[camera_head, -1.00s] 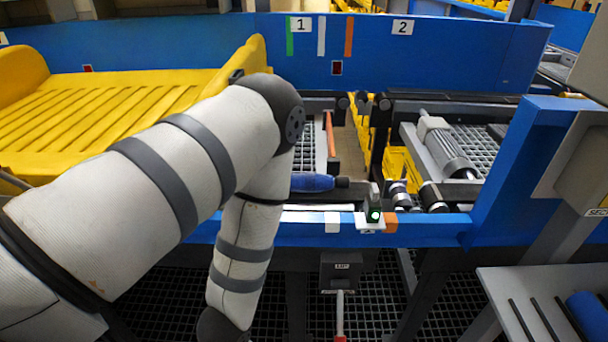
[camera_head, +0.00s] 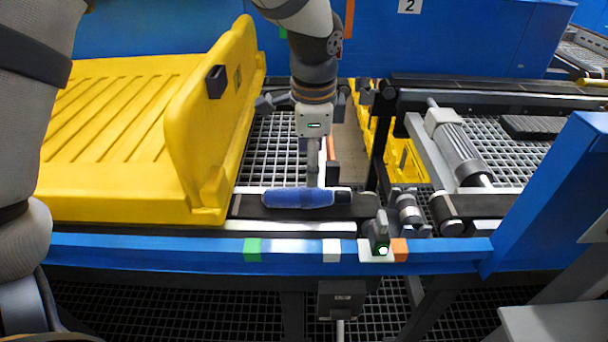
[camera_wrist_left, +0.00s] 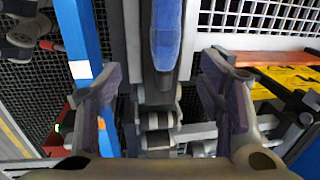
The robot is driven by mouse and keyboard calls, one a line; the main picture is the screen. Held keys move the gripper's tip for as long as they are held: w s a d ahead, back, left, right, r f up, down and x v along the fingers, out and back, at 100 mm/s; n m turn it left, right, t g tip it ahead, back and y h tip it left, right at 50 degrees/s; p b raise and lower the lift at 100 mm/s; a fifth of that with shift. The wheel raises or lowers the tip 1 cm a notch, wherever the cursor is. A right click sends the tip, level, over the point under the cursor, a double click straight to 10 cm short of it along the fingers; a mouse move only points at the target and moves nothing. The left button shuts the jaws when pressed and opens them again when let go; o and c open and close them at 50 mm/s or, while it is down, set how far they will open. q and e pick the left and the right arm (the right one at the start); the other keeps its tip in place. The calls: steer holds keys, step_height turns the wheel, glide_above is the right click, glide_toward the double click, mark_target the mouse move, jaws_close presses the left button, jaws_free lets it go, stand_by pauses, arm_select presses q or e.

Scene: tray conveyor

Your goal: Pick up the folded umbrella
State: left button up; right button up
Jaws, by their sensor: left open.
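The folded umbrella (camera_head: 297,198) is a blue roll with a short black handle pointing right. It lies flat on a narrow dark belt just behind the blue front rail. My left gripper (camera_head: 313,172) comes down over it from behind, pointing downward. I see a gap between the umbrella and each finger. I cannot tell the exact height of the fingertips. My right gripper is out of view.
A yellow tray (camera_head: 212,212) stands close left of the umbrella, with a high side wall. A small post with a green light (camera_head: 382,247) and dark rollers (camera_head: 408,208) stand to the right. The blue rail (camera_head: 290,248) runs along the front.

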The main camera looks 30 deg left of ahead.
arm_select(q)
glide_above(304, 191)
steer(key=s+d, duration=0.1)
steer(key=d, duration=0.1)
step_height(304, 191, down, 6)
steer(key=shift+r+b, duration=0.1)
steer(key=shift+b, duration=0.25)
steer(key=f, duration=0.2)
steer(key=a+f, duration=0.1)
steer(key=f, duration=0.1)
steer(key=w+a+f, duration=0.1)
steer(key=f, duration=0.1)
steer(key=shift+b, duration=0.3)
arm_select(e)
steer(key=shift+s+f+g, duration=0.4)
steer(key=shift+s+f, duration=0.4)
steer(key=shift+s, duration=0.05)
arm_select(q)
steer(key=shift+r, duration=0.1)
steer(key=shift+c, duration=0.6)
steer(key=c, duration=1.4)
